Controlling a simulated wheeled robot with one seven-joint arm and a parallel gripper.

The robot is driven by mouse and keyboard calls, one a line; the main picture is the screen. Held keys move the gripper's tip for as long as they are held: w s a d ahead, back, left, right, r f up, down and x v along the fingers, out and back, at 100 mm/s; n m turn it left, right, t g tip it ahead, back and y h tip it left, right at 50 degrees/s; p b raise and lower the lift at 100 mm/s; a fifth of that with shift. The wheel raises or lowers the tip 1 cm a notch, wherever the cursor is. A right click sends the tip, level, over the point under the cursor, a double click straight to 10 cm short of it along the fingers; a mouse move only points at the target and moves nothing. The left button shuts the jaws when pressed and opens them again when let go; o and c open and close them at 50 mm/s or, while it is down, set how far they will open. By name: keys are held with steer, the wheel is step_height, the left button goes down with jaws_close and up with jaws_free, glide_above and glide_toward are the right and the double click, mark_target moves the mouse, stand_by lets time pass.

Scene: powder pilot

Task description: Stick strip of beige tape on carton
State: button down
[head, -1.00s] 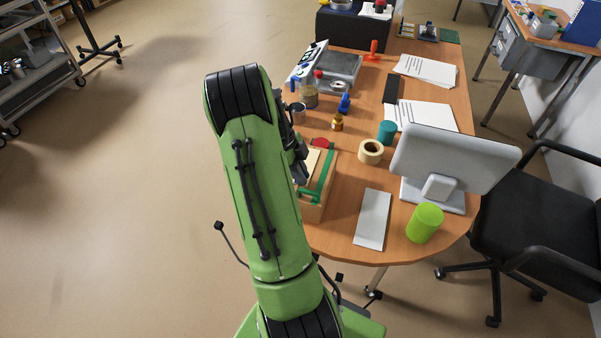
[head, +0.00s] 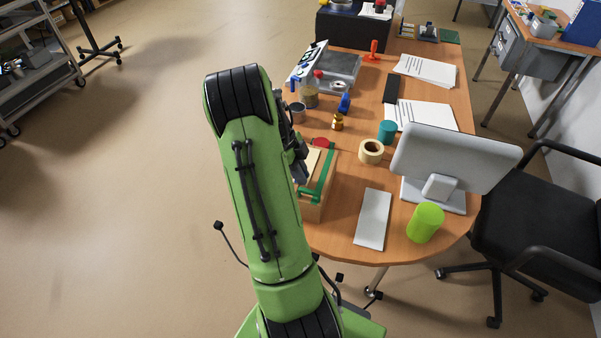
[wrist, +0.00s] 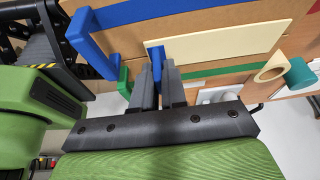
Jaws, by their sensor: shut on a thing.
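The brown carton (head: 310,211) stands at the near left edge of the table, partly hidden by my arm. It fills the top of the wrist view (wrist: 215,57). A pale beige strip (wrist: 235,38) lies flat along the carton, between a blue strip (wrist: 150,10) and a green strip (wrist: 225,70); whether it touches the carton is unclear. My gripper (wrist: 161,68) is shut on a small blue tab (wrist: 155,53) at the beige strip's left end. The tab appears joined to the strip. My arm hides the fingertips in the head view.
A beige tape roll (head: 370,151) and teal cylinder (head: 388,131) stand right of the carton. A grey-white panel (head: 373,219), a green cup (head: 425,222) and a monitor (head: 452,158) are nearer right. Bottles and a scale (head: 341,70) stand behind. The floor to the left is open.

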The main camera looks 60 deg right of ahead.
steer(key=shift+a+f, duration=0.1)
steer(key=c, duration=1.1)
jaws_free()
steer(key=shift+r+p, duration=1.85)
steer(key=shift+r, duration=1.3)
steer(key=shift+f, duration=0.1)
